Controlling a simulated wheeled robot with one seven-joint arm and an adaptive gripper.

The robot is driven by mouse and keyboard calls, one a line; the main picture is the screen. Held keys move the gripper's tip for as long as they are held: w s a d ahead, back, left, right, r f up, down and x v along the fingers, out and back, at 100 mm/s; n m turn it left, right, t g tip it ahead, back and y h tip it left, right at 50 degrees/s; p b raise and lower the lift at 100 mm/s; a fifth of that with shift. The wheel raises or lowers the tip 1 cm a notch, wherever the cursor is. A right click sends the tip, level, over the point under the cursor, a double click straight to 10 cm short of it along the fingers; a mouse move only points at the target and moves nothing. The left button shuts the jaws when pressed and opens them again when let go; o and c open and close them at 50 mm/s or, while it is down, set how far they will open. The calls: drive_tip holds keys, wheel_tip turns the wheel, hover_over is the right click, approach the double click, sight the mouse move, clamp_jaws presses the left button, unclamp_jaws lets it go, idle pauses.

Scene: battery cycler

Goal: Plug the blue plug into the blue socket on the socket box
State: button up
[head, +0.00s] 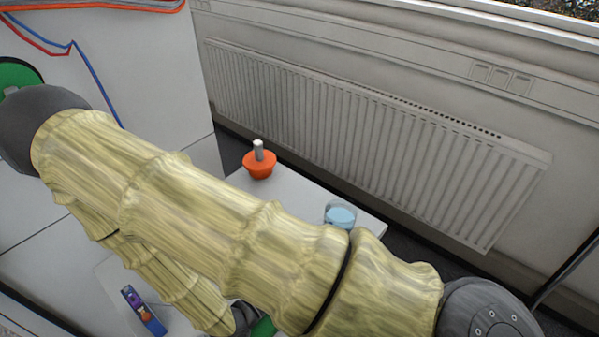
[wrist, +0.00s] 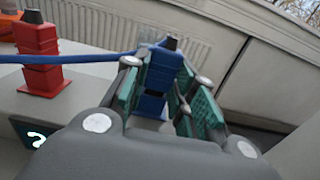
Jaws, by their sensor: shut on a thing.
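The blue plug (wrist: 162,70) has a dark top and stands between the teal pads of my gripper (wrist: 166,82) in the wrist view. My gripper is shut on it. A blue cable (wrist: 70,58) runs left from near the plug. A blue block (wrist: 151,106) shows below the plug; I cannot tell whether it is part of the plug or a separate piece. In the head view my arm hides the plug and most of the gripper. I cannot clearly make out the socket box or the blue socket in either view.
A red plug-like piece (wrist: 39,52) stands on the white surface (wrist: 70,98), left of my gripper. A radiator (head: 350,135) lines the wall.

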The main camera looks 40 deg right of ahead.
drive_tip(key=shift+f, duration=0.2)
drive_tip(key=o, duration=1)
drive_tip(key=shift+o, duration=0.5)
drive_tip(key=shift+a+f, duration=0.1)
drive_tip(key=shift+s, duration=0.1)
drive_tip(key=shift+f, duration=0.1)
drive_tip(key=a, duration=0.4)
drive_tip(key=s+a, duration=0.1)
drive_tip(key=a, duration=0.6)
drive_tip(key=shift+s+a+r, duration=0.15)
drive_tip(key=shift+a+r, duration=0.2)
